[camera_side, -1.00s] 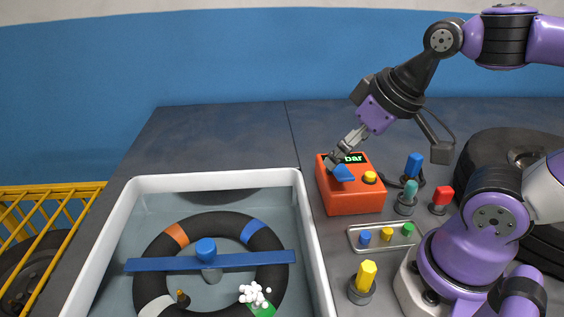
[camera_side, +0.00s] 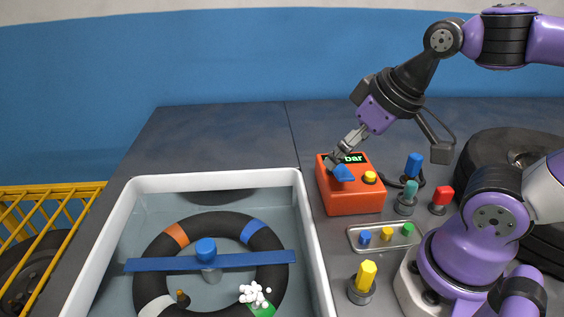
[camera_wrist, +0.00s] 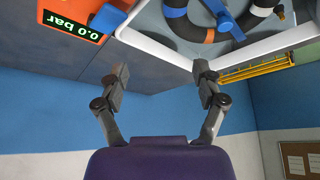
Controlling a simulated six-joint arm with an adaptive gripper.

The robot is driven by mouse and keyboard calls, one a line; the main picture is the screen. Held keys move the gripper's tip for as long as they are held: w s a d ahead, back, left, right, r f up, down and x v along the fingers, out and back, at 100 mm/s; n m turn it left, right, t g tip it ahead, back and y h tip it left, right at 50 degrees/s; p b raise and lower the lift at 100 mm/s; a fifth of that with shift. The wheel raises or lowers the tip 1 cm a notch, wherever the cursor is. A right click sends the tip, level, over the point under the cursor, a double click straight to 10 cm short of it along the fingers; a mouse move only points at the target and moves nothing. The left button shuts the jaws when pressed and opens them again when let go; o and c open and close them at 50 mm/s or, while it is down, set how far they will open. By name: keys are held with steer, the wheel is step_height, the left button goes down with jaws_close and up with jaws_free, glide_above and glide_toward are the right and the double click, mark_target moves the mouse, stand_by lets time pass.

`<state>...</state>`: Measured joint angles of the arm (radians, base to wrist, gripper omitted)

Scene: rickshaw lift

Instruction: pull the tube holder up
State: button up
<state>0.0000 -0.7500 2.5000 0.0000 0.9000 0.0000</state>
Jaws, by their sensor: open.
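The tube holder, a blue bar with a round blue knob (camera_side: 235,261), lies across a black tube (camera_side: 157,258) in the white basin. Part of it shows at the top of the wrist view (camera_wrist: 223,14). The tube is a ring with orange, blue and white bands. My gripper (camera_side: 337,160) is open and empty, to the right of and apart from the holder. In the side view its fingertips overlap the top of the orange box; I cannot tell the gap. In the wrist view its two fingers (camera_wrist: 161,75) stand wide apart with nothing between them.
The white basin (camera_side: 218,179) holds water. The orange box (camera_side: 355,201) has a display, a blue part and a yellow button. A small tray (camera_side: 372,250) of coloured caps and several coloured fittings stand near my base. A yellow rack (camera_side: 45,215) is at left. The table behind the basin is clear.

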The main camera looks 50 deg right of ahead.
steer(key=n+g, duration=0.6)
steer(key=n, duration=1.2)
glide_above(205, 245)
step_height(205, 245, down, 10)
steer(key=f, duration=0.1)
step_height(205, 245, down, 10)
steer(key=shift+r, duration=0.25)
